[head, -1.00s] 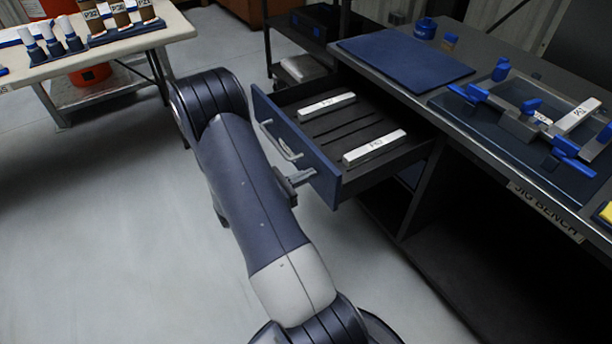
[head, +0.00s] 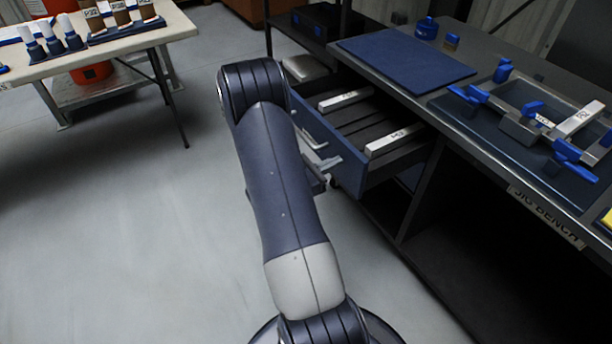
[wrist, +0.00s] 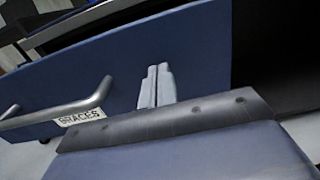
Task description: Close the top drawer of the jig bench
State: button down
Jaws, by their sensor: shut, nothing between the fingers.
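The top drawer (head: 352,178) of the jig bench (head: 440,160) is partly open, with its blue front standing out from the bench. Two pale labelled bars lie inside, one (head: 345,99) farther and one (head: 394,139) nearer. In the wrist view the blue drawer front (wrist: 190,50) shows a metal handle (wrist: 75,108) and a label reading "BRACES" (wrist: 80,117). My gripper (wrist: 157,70) is shut and empty, its fingertips at the drawer front, to the right of the handle. In the head view my arm hides part of the drawer front and most of the gripper.
The bench top holds a blue mat (head: 405,58) and a fixture with blue clamps (head: 540,125). An open dark bay lies under the bench at right. A table (head: 120,42) with several labelled items stands at left. The floor between them is clear.

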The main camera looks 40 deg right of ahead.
jog(key=b, duration=0.5)
send_over(401, 145)
jog(key=shift+s+a, duration=0.1)
jog(key=shift+a, duration=0.2)
jog(key=shift+d, duration=0.5)
jog(key=shift+r, duration=0.15)
jog(key=shift+r, duration=0.1)
jog(key=shift+a, duration=0.2)
jog(key=v, duration=1.4)
jog(key=shift+d+f, duration=0.1)
jog(key=shift+f, duration=0.1)
